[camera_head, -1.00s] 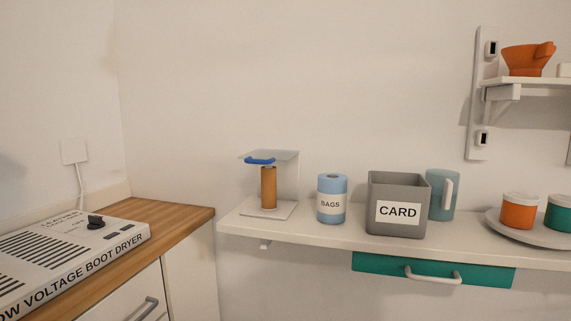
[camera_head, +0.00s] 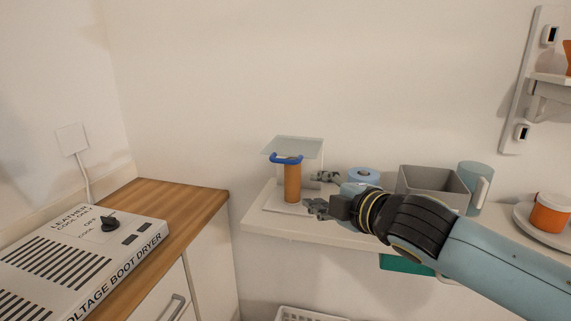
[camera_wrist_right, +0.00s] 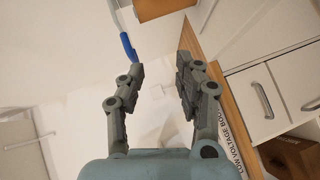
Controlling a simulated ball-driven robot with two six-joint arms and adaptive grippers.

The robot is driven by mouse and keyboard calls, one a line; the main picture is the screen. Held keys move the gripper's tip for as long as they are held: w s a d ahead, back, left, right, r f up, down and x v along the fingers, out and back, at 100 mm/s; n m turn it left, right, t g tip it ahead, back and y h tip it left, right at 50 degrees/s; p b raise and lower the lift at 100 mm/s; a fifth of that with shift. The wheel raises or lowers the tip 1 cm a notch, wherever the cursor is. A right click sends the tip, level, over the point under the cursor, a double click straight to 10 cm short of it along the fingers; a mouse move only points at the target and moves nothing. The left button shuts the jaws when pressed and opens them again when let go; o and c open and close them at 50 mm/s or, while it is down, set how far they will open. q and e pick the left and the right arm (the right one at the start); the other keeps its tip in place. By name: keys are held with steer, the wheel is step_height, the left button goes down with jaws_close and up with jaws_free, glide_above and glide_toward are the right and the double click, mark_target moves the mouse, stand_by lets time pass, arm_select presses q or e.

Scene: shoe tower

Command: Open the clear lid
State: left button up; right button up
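The clear lid (camera_head: 300,145) is a flat see-through plate lying level over an upright brown cylinder (camera_head: 292,184) on a white base. Its blue handle (camera_head: 286,159) sits at the front edge. My right gripper (camera_head: 320,192) is just to the right of the cylinder, below the lid's height, with its fingers spread and nothing between them. In the right wrist view my right gripper (camera_wrist_right: 160,70) is open, and the blue handle (camera_wrist_right: 128,47) shows near the left fingertip, apparently apart from it. My left gripper is not in view.
A blue tin (camera_head: 362,176), a grey box (camera_head: 432,180) and a blue-grey mug (camera_head: 473,185) stand on the shelf (camera_head: 265,226) close to my right arm. A boot dryer (camera_head: 85,260) lies on the wooden counter (camera_head: 185,205) at left. Wall above the lid is clear.

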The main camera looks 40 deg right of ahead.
steer(key=n+t, duration=0.1)
glide_toward(287, 162)
steer(key=w, duration=0.3)
steer(key=w+f, duration=0.1)
steer(key=w, duration=0.3)
steer(key=w+d, duration=0.1)
steer(key=w, duration=0.2)
steer(key=shift+w+f, duration=0.3)
steer(key=shift+c, duration=0.4)
jaws_close()
